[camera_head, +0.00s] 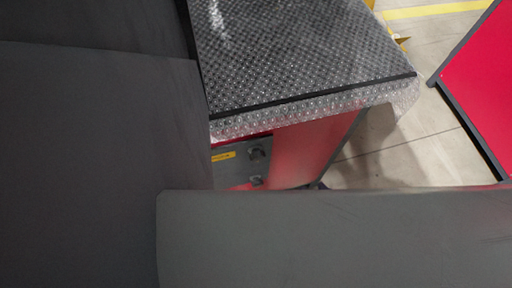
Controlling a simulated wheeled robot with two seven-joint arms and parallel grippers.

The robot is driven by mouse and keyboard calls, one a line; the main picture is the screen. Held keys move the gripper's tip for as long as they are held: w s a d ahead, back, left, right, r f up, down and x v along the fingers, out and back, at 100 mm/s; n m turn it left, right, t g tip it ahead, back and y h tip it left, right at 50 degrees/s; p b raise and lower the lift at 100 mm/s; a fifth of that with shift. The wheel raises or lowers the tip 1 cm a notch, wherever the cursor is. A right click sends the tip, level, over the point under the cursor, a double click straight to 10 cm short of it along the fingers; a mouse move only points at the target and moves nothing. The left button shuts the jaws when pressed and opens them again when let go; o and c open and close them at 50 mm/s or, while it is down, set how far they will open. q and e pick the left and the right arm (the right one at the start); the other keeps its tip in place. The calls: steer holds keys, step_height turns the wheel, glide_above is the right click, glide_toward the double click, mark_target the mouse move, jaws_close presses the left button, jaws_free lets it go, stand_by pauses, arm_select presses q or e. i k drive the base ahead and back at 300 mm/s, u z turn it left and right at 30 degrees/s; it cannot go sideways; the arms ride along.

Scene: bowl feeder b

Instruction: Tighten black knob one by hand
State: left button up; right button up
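A black knob (257,153) sits on the grey front panel (228,168) of a red cabinet, beside a small yellow label (222,156). A second dark knob (256,180) shows just below it, partly hidden. I cannot tell which one is knob one. Large dark grey surfaces, which look like my own arm links, fill the left side and the bottom of the head view. They cover part of the panel. No fingertips of my left or right gripper show, so I cannot see either gripper's place relative to the knobs.
Clear bubble wrap (300,60) covers the cabinet top, with a black strip (320,95) along its front edge. The red cabinet side (312,148) drops to the floor. Bare concrete floor (400,150) lies to the right, and a red panel (485,85) stands at the far right.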

mark_target(257, 155)
steer(key=k, duration=0.5)
steer(key=z, duration=1.65)
steer(key=k, duration=0.95)
steer(key=u, duration=1.45)
steer(key=i, duration=0.5)
steer(key=u, duration=0.05)
